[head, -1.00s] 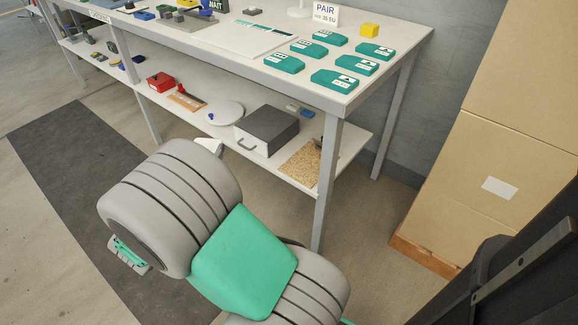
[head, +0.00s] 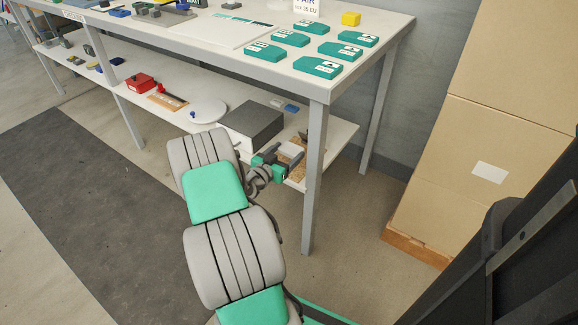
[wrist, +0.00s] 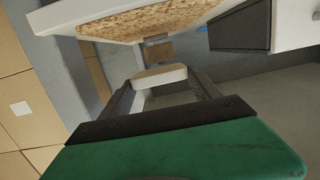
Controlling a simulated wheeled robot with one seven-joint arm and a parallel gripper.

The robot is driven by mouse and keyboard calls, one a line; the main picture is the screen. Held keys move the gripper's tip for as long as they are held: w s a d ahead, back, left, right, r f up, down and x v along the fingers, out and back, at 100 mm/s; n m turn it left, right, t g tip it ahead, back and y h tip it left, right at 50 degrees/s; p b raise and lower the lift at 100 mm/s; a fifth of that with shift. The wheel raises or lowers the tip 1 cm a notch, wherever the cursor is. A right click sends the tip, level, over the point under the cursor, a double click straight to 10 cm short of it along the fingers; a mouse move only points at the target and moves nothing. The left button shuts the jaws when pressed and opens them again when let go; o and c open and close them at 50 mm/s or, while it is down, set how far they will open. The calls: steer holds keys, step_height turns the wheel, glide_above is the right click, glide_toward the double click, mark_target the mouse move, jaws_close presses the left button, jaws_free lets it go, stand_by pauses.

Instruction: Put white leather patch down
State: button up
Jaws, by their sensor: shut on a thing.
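My gripper (wrist: 162,84) is shut on the white leather patch (wrist: 160,76), a pale piece with rounded corners held between the two fingertips in the wrist view. In the head view my gripper (head: 282,158) is at the front right of the lower shelf, by the speckled tan mat (head: 297,170). The arm and gripper hide part of this mat. In the wrist view the mat (wrist: 135,20) lies beyond the patch, and a gap shows between them. In the head view I cannot clearly tell the patch from the fingers.
A dark grey box (head: 252,125) stands left of the mat on the lower shelf (head: 335,138). A white disc (head: 207,110) and a red box (head: 139,83) are farther left. The table's front leg (head: 313,185) is close right of my gripper. Cardboard boxes (head: 450,180) stand at the right.

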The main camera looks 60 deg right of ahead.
mark_target(289, 161)
steer(key=shift+w+d+f, duration=0.15)
steer(key=shift+d+f, duration=0.85)
steer(key=shift+f, duration=0.2)
steer(key=shift+w+d+f+b, duration=0.1)
steer(key=shift+d+f+b, duration=0.05)
steer(key=shift+f+b, duration=0.6)
steer(key=shift+d+f+b, duration=0.1)
steer(key=shift+f+b, duration=0.3)
steer(key=shift+f, duration=0.55)
steer(key=shift+f, duration=0.25)
steer(key=o, duration=1.3)
steer(key=shift+r, duration=0.1)
steer(key=shift+r, duration=0.1)
